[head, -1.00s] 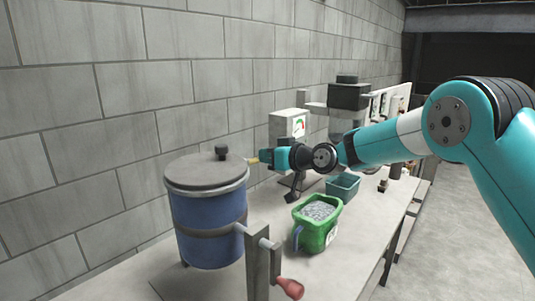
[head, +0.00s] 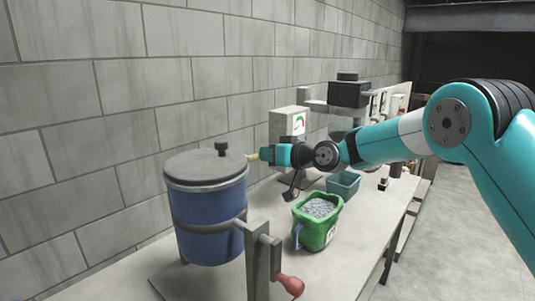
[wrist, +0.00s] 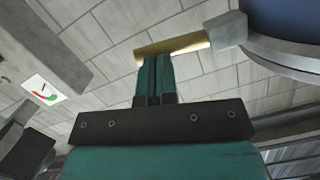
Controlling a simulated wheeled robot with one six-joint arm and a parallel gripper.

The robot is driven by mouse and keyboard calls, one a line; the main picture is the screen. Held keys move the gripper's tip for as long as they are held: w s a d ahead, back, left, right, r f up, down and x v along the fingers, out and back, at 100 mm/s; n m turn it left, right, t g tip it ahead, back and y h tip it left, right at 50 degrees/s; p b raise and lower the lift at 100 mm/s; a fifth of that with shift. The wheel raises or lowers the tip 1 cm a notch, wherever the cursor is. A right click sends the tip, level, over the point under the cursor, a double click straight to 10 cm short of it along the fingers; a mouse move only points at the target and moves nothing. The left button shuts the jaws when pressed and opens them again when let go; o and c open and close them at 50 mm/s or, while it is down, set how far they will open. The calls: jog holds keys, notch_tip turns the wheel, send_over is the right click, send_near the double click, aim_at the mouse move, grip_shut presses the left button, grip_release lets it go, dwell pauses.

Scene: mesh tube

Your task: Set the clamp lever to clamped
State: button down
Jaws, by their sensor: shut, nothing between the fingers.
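The clamp lever is a short brass bar (wrist: 185,43) fixed to a grey block (wrist: 228,30) at the rim of the blue drum (wrist: 295,22). In the head view the drum (head: 208,228) stands at the left of the bench with its grey lid on, and the lever's yellow tip (head: 252,156) shows at the lid's right edge. My gripper (head: 262,154) is at that tip. In the wrist view its two teal fingers (wrist: 154,62) are together with nothing between them. Their tips lie against or just in front of the bar near its free end; I cannot tell which.
A green bucket (head: 318,236) of grey pieces and a teal bin (head: 342,186) stand right of the drum. A crank with a red handle (head: 290,284) is in front. A gauge box (head: 290,122) stands behind my gripper. A block wall (head: 130,120) runs along the left.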

jog(key=shift+f+m+b, duration=0.35)
jog(key=shift+m+b, duration=0.05)
jog(key=shift+s+a+f+m+g+y+b, duration=0.15)
jog(key=shift+s+a+f+m+y+b, duration=0.45)
jog(key=shift+m, duration=1.15)
jog(key=shift+s+d+f+m+g+y+b, duration=0.1)
jog(key=shift+f+m+g+y+b, duration=0.15)
jog(key=shift+f+m+b, duration=1.1)
jog(key=shift+s+a+f+m+g+y+b, duration=0.1)
jog(key=shift+s+a+f+m+y, duration=0.3)
jog(key=shift+m, duration=1.8)
jog(key=shift+d, duration=0.1)
jog(key=w+d+r+b+v, duration=0.1)
jog(key=w+b+v, duration=0.1)
jog(key=v, duration=1)
jog(key=shift+d+b, duration=0.4)
jog(key=shift+b, duration=0.3)
